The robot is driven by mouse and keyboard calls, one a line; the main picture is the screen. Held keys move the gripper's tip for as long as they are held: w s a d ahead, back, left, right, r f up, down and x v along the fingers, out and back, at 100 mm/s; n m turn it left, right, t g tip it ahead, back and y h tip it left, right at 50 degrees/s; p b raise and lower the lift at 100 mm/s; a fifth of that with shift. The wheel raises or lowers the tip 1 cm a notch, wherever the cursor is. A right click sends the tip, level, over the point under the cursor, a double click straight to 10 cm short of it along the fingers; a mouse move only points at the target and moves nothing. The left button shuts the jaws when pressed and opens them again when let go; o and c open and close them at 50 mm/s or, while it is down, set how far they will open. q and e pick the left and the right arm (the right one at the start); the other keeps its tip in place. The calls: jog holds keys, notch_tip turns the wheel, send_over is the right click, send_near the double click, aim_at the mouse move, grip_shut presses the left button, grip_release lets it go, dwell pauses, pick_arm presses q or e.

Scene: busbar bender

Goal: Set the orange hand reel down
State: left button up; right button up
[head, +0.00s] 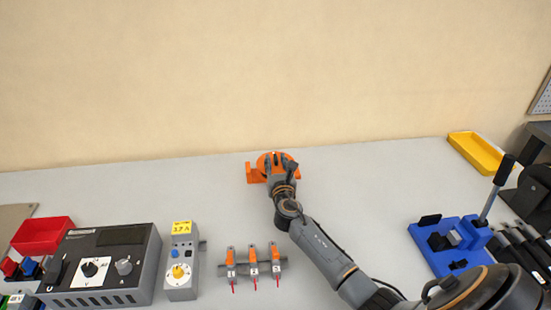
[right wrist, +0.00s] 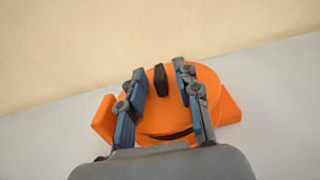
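The orange hand reel (head: 253,172) is at the back of the grey table, near the wall. In the right wrist view the reel (right wrist: 160,115) is a round orange body with side pieces and a dark knob (right wrist: 160,78). My right gripper (head: 282,163) is at the reel and partly covers it in the head view. In the right wrist view the fingers of this gripper (right wrist: 158,75) are apart, one on each side of the dark knob, with gaps to it. The reel's underside is hidden. My left gripper is out of view.
A control box (head: 110,262), a small grey box with a yellow label (head: 182,262) and a red bin (head: 42,235) stand at left. Several orange-and-grey connectors (head: 253,264) lie in front. A blue fixture (head: 450,245) and a yellow tray (head: 478,153) are at right. The table beside the reel is clear.

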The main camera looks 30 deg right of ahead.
jog(key=p+v, duration=0.2)
jog(key=v, duration=0.8)
jog(key=shift+r+p, duration=0.15)
jog(key=shift+p, duration=0.15)
jog(key=shift+o, duration=0.5)
jog(key=shift+s+a, duration=0.1)
jog(key=shift+s, duration=0.05)
jog(key=x, duration=0.5)
jog(key=shift+w, duration=0.3)
jog(key=x, duration=0.6)
jog(key=shift+d+b, duration=0.25)
jog(key=shift+b, duration=0.15)
jog(key=shift+c, duration=0.2)
grip_shut()
jog(key=shift+r, duration=0.1)
